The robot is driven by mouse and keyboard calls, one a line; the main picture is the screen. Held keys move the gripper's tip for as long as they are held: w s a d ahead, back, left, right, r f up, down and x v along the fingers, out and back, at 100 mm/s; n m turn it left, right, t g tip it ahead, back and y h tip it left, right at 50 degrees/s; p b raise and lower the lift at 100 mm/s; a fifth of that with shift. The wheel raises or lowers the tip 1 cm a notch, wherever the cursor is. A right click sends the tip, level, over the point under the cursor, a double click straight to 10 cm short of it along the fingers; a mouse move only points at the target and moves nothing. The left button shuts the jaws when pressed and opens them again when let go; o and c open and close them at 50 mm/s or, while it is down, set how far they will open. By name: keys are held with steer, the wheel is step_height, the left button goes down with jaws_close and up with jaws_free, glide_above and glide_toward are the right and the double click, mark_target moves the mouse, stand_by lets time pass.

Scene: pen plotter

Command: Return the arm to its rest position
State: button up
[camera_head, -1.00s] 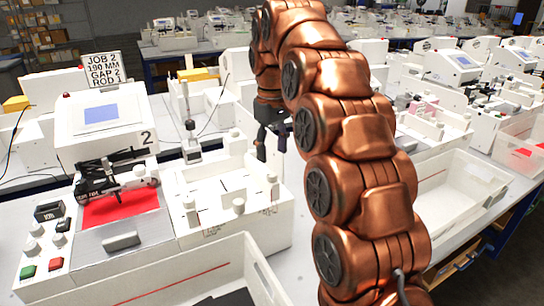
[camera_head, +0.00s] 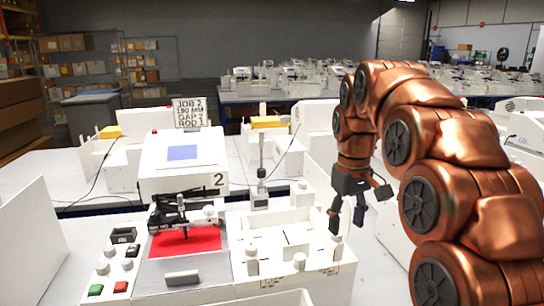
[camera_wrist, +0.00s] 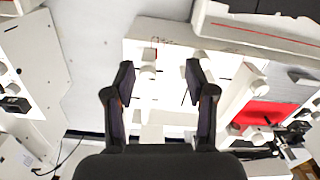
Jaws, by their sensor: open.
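My copper-coloured arm reaches up and over on the right of the head view, its wrist bent down. My gripper (camera_head: 347,215) hangs open and empty above the right end of the white fixture block (camera_head: 290,245). In the wrist view my gripper's two dark fingers (camera_wrist: 159,82) stand apart with nothing between them. The white block with its round knobs lies below them, apart from the fingers. The plotter station numbered 2 (camera_head: 183,163), with a blue screen and a red drawing bed (camera_head: 185,241), stands to the left of my gripper.
A job sign (camera_head: 189,112) stands behind the station. A green button (camera_head: 96,289) and a red button (camera_head: 120,286) sit on the front left panel. A white tray lies at the front. A post device (camera_head: 260,190) stands behind the block. More benches fill the background.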

steer(key=s+f+m, duration=0.1)
steer(key=s+f, duration=0.3)
steer(key=s, duration=0.7)
steer(key=s+f+m+g+p, duration=0.1)
steer(key=s+f, duration=0.4)
steer(key=s, duration=0.5)
steer(key=s+f+m+p, duration=0.1)
steer(key=s+f, duration=0.4)
steer(key=s, duration=0.6)
steer(key=shift+s+d+m, duration=0.2)
steer(key=shift+s+m, duration=0.15)
steer(key=shift+m, duration=0.25)
